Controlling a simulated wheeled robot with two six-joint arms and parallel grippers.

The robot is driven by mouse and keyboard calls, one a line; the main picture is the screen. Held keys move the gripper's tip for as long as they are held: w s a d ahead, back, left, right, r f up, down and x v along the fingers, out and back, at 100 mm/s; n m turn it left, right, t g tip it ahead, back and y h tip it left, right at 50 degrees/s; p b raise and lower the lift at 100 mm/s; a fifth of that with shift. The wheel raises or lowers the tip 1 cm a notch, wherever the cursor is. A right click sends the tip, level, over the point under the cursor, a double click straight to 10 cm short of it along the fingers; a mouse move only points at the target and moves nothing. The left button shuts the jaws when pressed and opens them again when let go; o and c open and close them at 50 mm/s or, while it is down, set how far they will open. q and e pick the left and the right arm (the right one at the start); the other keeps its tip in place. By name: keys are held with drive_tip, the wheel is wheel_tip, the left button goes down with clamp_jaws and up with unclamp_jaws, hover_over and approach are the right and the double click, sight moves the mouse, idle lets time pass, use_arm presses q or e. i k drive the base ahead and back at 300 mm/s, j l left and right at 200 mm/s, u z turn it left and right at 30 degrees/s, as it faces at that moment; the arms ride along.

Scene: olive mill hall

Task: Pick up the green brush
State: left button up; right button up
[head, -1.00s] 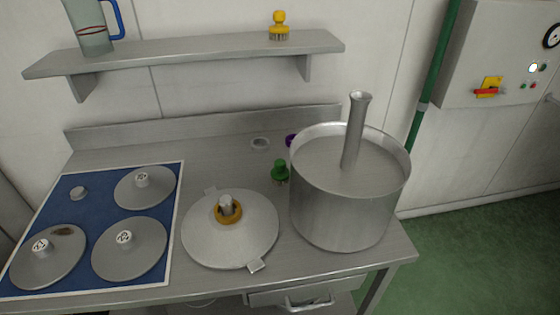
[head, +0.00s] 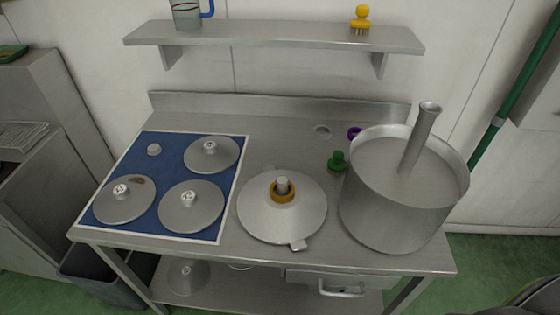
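The green brush (head: 337,162) stands on the steel table (head: 270,133), between the round metal lid with an orange ring (head: 282,207) and the big steel pot (head: 395,210). Its bristles point down and its knob is up. It looks close to the pot's left side. Neither of my grippers shows in the head view.
A purple item (head: 354,133) sits behind the brush, partly hidden by the pot. A blue mat (head: 170,152) with several round lids lies at the left. A shelf (head: 280,39) above holds a yellow brush (head: 361,19) and a jug (head: 187,14).

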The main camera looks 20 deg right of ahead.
sight(336, 164)
drive_tip(key=l+u, duration=0.1)
drive_tip(key=u, duration=0.35)
drive_tip(key=k+l+u, duration=0.1)
drive_tip(key=u, duration=0.35)
drive_tip(key=k+u, duration=0.1)
drive_tip(key=u, duration=0.4)
drive_tip(key=k+u, duration=0.1)
drive_tip(key=u, duration=0.35)
drive_tip(key=k+l+u, duration=0.25)
drive_tip(key=k+u, duration=0.15)
drive_tip(key=k+l+u, duration=0.15)
drive_tip(key=k+u, duration=0.7)
drive_tip(key=k+j+u, duration=0.15)
drive_tip(key=k+u, duration=1.05)
drive_tip(key=k+j+u, duration=0.2)
drive_tip(key=k+u, duration=0.25)
drive_tip(key=k+j+u, duration=0.4)
drive_tip(key=k+l+u, duration=0.3)
drive_tip(key=k+u, duration=0.3)
drive_tip(key=k+l+z, duration=0.15)
drive_tip(key=z, duration=0.9)
